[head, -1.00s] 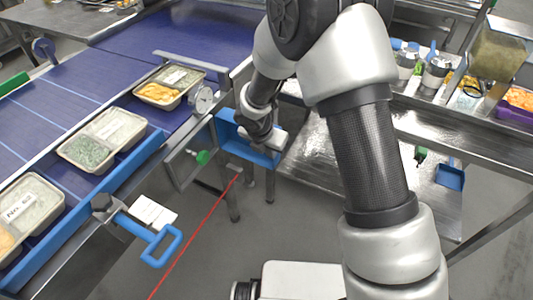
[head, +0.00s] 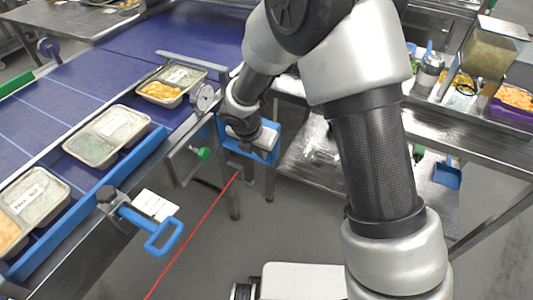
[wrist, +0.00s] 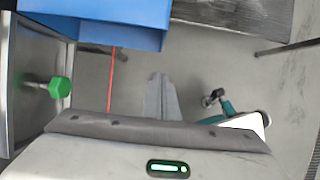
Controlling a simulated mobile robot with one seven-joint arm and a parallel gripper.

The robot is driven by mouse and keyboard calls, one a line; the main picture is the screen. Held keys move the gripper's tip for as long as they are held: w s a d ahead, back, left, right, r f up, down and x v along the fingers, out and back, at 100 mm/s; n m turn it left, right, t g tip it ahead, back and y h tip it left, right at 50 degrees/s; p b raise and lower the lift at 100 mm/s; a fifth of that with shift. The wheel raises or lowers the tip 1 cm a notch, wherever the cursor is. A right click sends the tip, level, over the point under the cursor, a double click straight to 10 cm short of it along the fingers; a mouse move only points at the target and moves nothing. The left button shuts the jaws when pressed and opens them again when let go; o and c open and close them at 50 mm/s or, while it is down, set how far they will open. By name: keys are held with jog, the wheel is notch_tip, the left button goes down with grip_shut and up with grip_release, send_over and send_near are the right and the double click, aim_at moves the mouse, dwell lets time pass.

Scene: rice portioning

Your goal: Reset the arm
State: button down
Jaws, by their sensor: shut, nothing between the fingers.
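My gripper (wrist: 162,98) shows in the wrist view with its two grey fingers together, shut and empty above the grey floor. In the head view my wrist end is beside the conveyor, in front of a blue box (head: 266,148). The fingers cannot be made out there. The blue box also shows at the top left of the wrist view (wrist: 110,16), apart from the fingers.
Food trays (head: 94,148) stand on the blue conveyor (head: 52,110) at left. A metal table (head: 480,140) with containers is at right. The floor between is open.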

jog(key=d+p+v, duration=0.1)
jog(key=v, duration=0.5)
jog(key=shift+a, duration=0.5)
jog(key=s+d+r+m+p, duration=0.3)
jog(key=d+r+m, duration=0.5)
jog(key=r, duration=0.4)
jog(key=s+d+r+m+p, duration=0.3)
jog(key=d+r+m, duration=0.4)
jog(key=r, duration=0.4)
jog(key=s+d+r+m+y+p, duration=0.1)
jog(key=s+d+r+m+p, duration=0.1)
jog(key=s+r+m, duration=0.4)
jog(key=s+d+r+m+t+p, duration=0.1)
jog(key=s+d+r+m+p, duration=0.2)
jog(key=s+r+m, duration=0.3)
jog(key=s+m, duration=0.2)
jog(key=m, duration=0.2)
jog(key=shift+s+d+t+y, duration=0.3)
jog(key=shift+s+d+y, duration=0.05)
jog(key=shift+y, duration=0.05)
jog(key=shift+d+m, duration=0.1)
jog(key=shift+m, duration=0.2)
